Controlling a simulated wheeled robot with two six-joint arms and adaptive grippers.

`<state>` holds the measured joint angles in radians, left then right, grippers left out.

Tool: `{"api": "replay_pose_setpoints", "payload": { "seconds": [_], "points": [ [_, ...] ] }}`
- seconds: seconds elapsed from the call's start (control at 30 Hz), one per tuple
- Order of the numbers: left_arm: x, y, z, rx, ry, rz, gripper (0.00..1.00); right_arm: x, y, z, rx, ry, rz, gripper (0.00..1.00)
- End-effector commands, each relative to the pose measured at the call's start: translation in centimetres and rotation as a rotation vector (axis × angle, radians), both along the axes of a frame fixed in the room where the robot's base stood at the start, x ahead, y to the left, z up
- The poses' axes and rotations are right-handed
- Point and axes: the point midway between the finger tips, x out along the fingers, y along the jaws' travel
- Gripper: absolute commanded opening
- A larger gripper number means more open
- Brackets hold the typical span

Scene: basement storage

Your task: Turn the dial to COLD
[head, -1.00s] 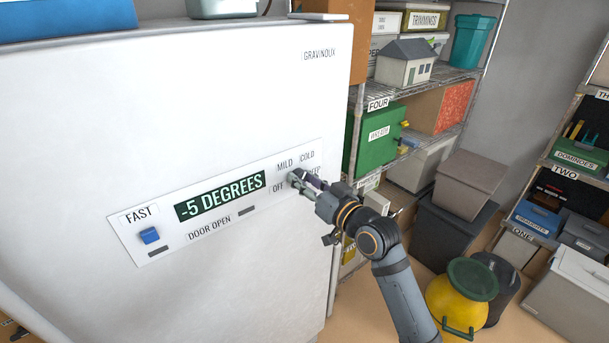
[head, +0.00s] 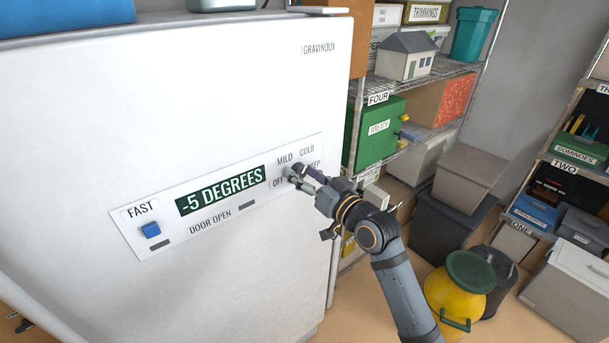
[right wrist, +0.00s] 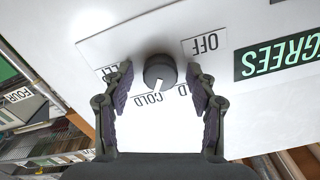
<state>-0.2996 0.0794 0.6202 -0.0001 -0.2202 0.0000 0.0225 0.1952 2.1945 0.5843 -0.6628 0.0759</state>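The dial (right wrist: 160,70) is a round dark knob with a white pointer on the white appliance's control panel (head: 185,238). In the right wrist view its pointer points toward the COLD label (right wrist: 148,98). My right gripper (head: 291,174) is at the dial and hides most of it in the head view. In the right wrist view its fingers (right wrist: 160,88) are open, one on each side of the dial, with a gap on both sides.
The panel also has a display (head: 221,190) reading -5 DEGREES and a blue FAST button (head: 151,230). To the right stand a loaded wire shelf (head: 430,75), dark bins and a yellow container (head: 452,295) with a green lid. The appliance's front is otherwise clear.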

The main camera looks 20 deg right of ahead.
Motion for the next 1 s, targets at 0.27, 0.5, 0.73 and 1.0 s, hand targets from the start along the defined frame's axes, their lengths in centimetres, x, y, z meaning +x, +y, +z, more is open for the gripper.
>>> {"api": "replay_pose_setpoints", "payload": {
  "seconds": [0.27, 0.5, 0.73, 1.0],
  "points": [
    [-0.2, 0.2, 0.0, 0.003, 0.002, -0.001, 1.0, 0.0, 0.0, 1.1, -0.001, -0.006, 0.0, 0.57],
    [-0.1, 0.1, 0.0, 0.001, 0.001, 0.0, 1.0, 0.0, 0.0, 6.3, -0.002, -0.008, 0.001, 0.57],
    [0.0, 0.1, 0.0, 0.001, 0.0, 0.0, 1.0, 0.0, 0.0, 9.6, 0.0, -0.005, 0.0, 0.57],
    [0.0, 0.0, 0.0, 0.0, 0.0, 0.0, 1.0, 0.0, 0.0, 10.0, 0.0, 0.0, 0.0, 0.57]
  ]
}}
